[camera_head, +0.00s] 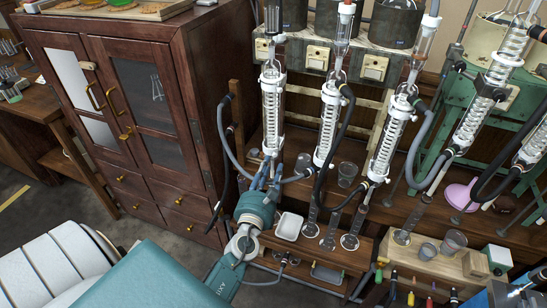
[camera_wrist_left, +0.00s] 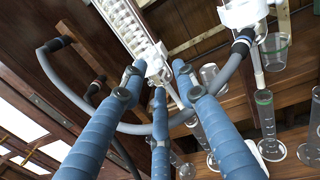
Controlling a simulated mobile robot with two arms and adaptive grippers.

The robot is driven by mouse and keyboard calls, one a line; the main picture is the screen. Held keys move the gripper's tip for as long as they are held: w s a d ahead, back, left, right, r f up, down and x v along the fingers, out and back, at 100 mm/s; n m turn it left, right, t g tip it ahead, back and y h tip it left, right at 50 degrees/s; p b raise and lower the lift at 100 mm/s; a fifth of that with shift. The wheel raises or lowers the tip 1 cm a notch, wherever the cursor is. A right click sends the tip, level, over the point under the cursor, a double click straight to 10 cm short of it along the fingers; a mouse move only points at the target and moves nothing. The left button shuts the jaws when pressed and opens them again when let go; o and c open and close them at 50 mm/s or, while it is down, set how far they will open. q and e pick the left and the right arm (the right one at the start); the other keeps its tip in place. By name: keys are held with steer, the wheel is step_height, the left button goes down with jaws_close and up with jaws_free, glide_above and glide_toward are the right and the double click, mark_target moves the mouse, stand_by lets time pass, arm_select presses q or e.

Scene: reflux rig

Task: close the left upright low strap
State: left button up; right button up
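The left upright condenser (camera_head: 272,100) is a clear glass column with white fittings, on the left of the three in front of the rack. Its low strap (camera_head: 272,142) is a white collar near its lower end; white fitting also shows there in the left wrist view (camera_wrist_left: 155,64). I cannot tell whether the strap is open or closed. My left gripper (camera_head: 266,165) points up from below, just under the strap. In the left wrist view its blue fingers (camera_wrist_left: 157,80) stand apart, tips close to the white fitting, with nothing clearly gripped. My right gripper is not in view.
Grey hoses (camera_head: 226,137) loop close around the gripper; one crosses behind its fingers (camera_wrist_left: 73,95). A wooden cabinet (camera_head: 130,110) stands to the left. Glass cylinders (camera_head: 328,236) and a white tray (camera_head: 288,226) stand on the low bench to the right. More condensers (camera_head: 330,115) hang nearby.

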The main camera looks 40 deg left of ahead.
mark_target(275, 156)
arm_select(q)
steer(key=shift+x, duration=2)
jaws_close()
steer(key=shift+w+d+f+n+g+y, duration=0.1)
steer(key=shift+w+d+n+g+y, duration=0.1)
steer(key=shift+w+n+g+y, duration=0.35)
steer(key=shift+w+d+r+n+g+y, duration=0.15)
steer(key=shift+n+g+y, duration=0.1)
steer(key=shift+n+y, duration=0.5)
steer(key=shift+w+d+f+n+g+y, duration=0.2)
steer(key=shift+w+n+g+y, duration=0.2)
steer(key=shift+y, duration=0.5)
steer(key=shift+s, duration=0.1)
jaws_free()
